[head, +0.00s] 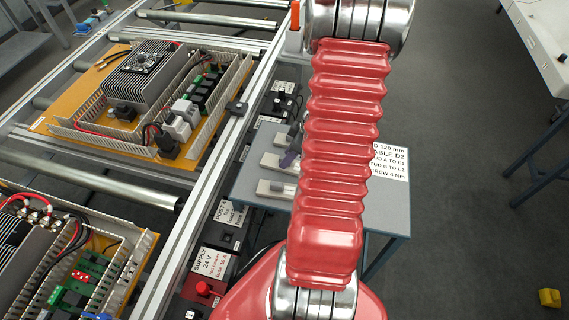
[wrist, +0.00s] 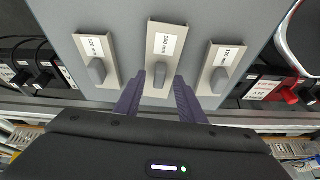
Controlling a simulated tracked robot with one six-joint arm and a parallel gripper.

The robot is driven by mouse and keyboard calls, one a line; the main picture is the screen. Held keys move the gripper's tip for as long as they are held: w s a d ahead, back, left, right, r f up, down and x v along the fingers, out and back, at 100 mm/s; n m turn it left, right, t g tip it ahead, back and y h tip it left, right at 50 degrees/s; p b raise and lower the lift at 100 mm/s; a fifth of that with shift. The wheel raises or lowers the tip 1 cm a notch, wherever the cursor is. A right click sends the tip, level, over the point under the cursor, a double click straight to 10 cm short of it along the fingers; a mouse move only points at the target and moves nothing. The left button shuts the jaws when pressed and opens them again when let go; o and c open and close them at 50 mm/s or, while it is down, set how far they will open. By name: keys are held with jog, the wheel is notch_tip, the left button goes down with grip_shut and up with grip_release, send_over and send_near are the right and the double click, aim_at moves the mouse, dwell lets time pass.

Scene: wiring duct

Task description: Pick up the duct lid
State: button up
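Three pale duct lids lie side by side on a grey table: a left lid (wrist: 95,60), a middle lid (wrist: 164,52) and a right lid (wrist: 220,68) in the wrist view. Each has a white length label and a grey knob; the labels are too small to read surely. My gripper (wrist: 159,79) has two purple fingers standing apart, one on each side of the middle lid's knob (wrist: 160,75). I see gaps beside the knob, and cannot tell how far above the lid the fingertips are.
The grey table (head: 250,185) carries a printed sign (head: 389,163). To its left stand black boxes with a supply label (head: 213,262) and a metal-framed conveyor with an orange wiring panel (head: 60,120). A yellow block (head: 549,298) lies on the floor at right.

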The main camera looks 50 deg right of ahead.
jog(key=shift+w+f, duration=0.2)
jog(key=shift+f, duration=0.25)
jog(key=shift+c, duration=0.6)
grip_shut()
